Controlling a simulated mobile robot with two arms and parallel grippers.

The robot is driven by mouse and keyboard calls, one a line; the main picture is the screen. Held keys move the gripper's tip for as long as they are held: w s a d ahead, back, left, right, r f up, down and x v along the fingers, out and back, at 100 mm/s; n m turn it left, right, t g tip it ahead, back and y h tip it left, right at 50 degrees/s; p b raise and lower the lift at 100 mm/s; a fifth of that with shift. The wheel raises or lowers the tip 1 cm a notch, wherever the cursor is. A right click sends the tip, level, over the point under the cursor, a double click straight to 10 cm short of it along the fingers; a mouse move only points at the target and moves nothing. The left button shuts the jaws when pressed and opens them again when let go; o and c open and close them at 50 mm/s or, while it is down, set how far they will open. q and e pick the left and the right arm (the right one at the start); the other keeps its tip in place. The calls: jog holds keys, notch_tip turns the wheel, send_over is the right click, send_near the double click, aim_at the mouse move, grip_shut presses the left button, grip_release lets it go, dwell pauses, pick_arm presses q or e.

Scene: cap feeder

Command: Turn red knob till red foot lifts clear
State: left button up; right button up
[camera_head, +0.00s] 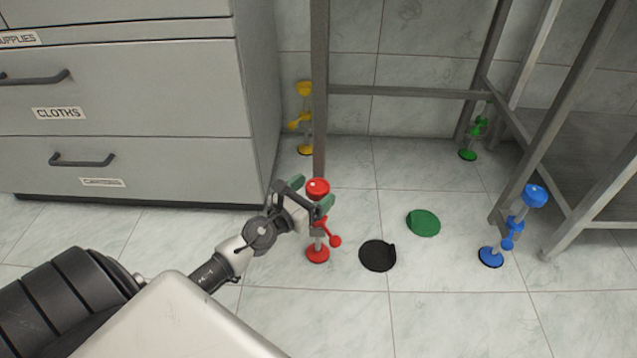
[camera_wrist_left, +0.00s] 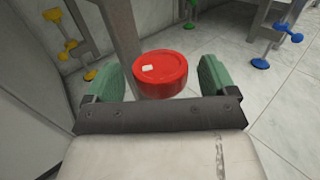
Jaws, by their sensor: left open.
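The red knob (camera_head: 318,187) tops a thin upright stem on the front left leg of a metal frame. It is a round red cap with a small white mark. The red foot (camera_head: 318,253) is at the bottom of that stem, at the floor; I cannot tell whether it touches. My left gripper (camera_head: 311,194) is open, with its green-padded fingers on either side of the red knob. In the left wrist view the knob (camera_wrist_left: 160,74) sits between the two fingers, with a gap at the left finger. My right gripper is not in view.
Yellow (camera_head: 304,90), green (camera_head: 478,124) and blue (camera_head: 535,196) knobs stand at the other legs. A black disc (camera_head: 378,255) and a green disc (camera_head: 423,222) lie on the tiled floor. A grey drawer cabinet (camera_head: 150,90) stands at the left.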

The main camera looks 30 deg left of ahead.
pick_arm(q)
jog(key=shift+w+d, duration=0.15)
jog(key=shift+w, duration=0.9)
jog(key=c, duration=0.9)
jog(key=shift+c, duration=0.2)
